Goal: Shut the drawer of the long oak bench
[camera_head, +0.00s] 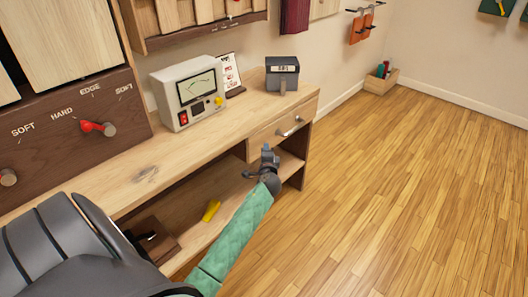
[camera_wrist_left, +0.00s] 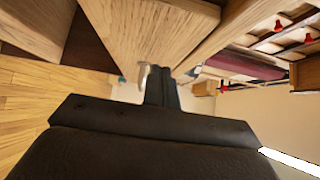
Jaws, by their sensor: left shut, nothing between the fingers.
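The long oak bench (camera_head: 115,185) runs along the wall, with its drawer (camera_head: 272,138) under the right end of the top. The drawer front has a metal bar handle (camera_head: 290,127) and looks about flush with the bench; I cannot tell if a small gap remains. My left gripper (camera_head: 268,153) is shut and empty, in front of the drawer's lower left part, left of the handle. In the left wrist view the shut fingers (camera_wrist_left: 162,82) reach toward the handle (camera_wrist_left: 143,76) beside a wooden face; contact cannot be told. My right gripper is not in view.
On the bench top stand a meter box (camera_head: 188,92), a small card stand (camera_head: 230,75) and a dark grey device (camera_head: 283,74). A yellow object (camera_head: 211,210) lies on the lower shelf. The wooden floor (camera_head: 400,190) right of the bench is clear.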

